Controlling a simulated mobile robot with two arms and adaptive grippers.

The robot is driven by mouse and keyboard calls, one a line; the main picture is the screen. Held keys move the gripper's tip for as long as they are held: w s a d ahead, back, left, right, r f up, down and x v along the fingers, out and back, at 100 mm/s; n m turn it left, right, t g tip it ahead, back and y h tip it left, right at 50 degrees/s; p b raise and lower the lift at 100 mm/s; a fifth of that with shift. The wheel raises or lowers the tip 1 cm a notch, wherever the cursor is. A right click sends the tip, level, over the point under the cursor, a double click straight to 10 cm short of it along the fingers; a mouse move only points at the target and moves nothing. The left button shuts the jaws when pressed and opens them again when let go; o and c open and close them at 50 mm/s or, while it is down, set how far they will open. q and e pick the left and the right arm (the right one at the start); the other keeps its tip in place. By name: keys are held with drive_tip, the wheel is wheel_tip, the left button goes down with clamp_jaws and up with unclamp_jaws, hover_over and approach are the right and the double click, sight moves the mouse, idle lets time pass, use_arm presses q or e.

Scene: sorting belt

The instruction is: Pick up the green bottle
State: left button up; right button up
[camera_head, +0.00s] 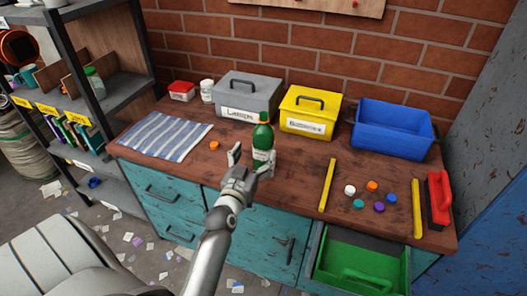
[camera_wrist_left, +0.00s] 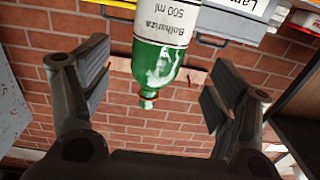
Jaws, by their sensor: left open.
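The green bottle (camera_head: 263,137) with a white label and orange cap stands upright on the worktop (camera_head: 310,160), in front of the grey box and the yellow box. My left gripper (camera_head: 252,160) is open at the near side of the bottle, one finger to its left and one at its lower right. In the left wrist view the picture is upside down, and the bottle (camera_wrist_left: 165,45) shows between the two spread fingers (camera_wrist_left: 155,90) with clear gaps on both sides. My right gripper is not in view.
Behind the bottle stand the grey box (camera_head: 262,92), yellow box (camera_head: 300,124) and blue bin (camera_head: 394,145). A striped cloth (camera_head: 165,134) lies left. Yellow bars (camera_head: 327,185), several coloured caps (camera_head: 373,187) and a red-handled tool (camera_head: 438,198) lie right. A green drawer (camera_head: 350,278) is open below.

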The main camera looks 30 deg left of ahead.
sight(263, 139)
use_arm(q)
drive_tip(key=shift+x, duration=1.05)
drive_tip(key=shift+p+x, duration=0.5)
drive_tip(key=shift+x, duration=2.25)
drive_tip(key=shift+r, duration=0.15)
drive_tip(key=c, duration=1.6)
drive_tip(key=shift+c, duration=0.8)
drive_tip(key=shift+r, duration=0.1)
